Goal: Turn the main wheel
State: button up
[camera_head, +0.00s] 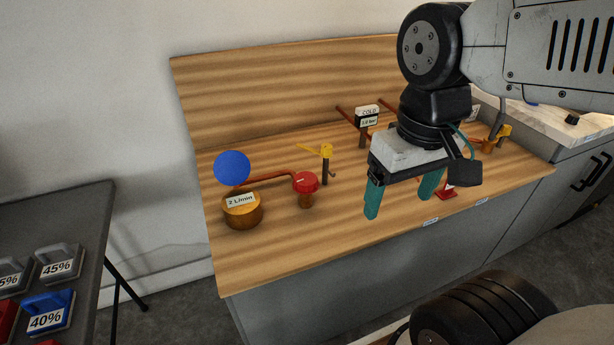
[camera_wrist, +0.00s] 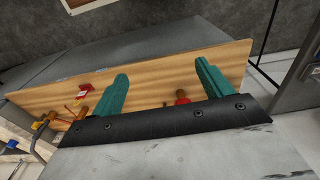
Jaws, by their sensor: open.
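A red round wheel (camera_head: 305,182) sits on a short copper-coloured stem on the wooden worktop, left of my gripper. A blue disc (camera_head: 232,167) stands at the left, above a brass drum labelled 2 L/min (camera_head: 242,212). No label shows which one is the main wheel. My gripper (camera_head: 400,205), with teal fingers, is open and empty above the front right of the worktop, apart from the wheel. In the wrist view, my gripper (camera_wrist: 160,72) has its fingers spread, and a red round part (camera_wrist: 182,97) shows between them, its lower portion hidden by the gripper body.
A yellow lever valve (camera_head: 325,151) stands behind the red wheel. A small red stand (camera_head: 446,193) is near the front edge. A dark table (camera_head: 85,215) with percentage-marked blocks is at left.

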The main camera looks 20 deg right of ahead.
jog(key=w+f+n+g, duration=0.2)
jog(key=w+f+n, duration=0.15)
jog(key=w, duration=0.85)
jog(key=n+t, duration=0.1)
jog(key=n, duration=0.7)
send_over(309, 178)
notch_tip(309, 178, down, 7)
jog(key=shift+s+r, duration=0.1)
jog(key=shift+a+f+n, duration=0.1)
jog(key=shift+f+n, duration=0.25)
notch_tip(309, 178, down, 7)
jog(key=shift+f, duration=0.2)
jog(key=c, duration=1)
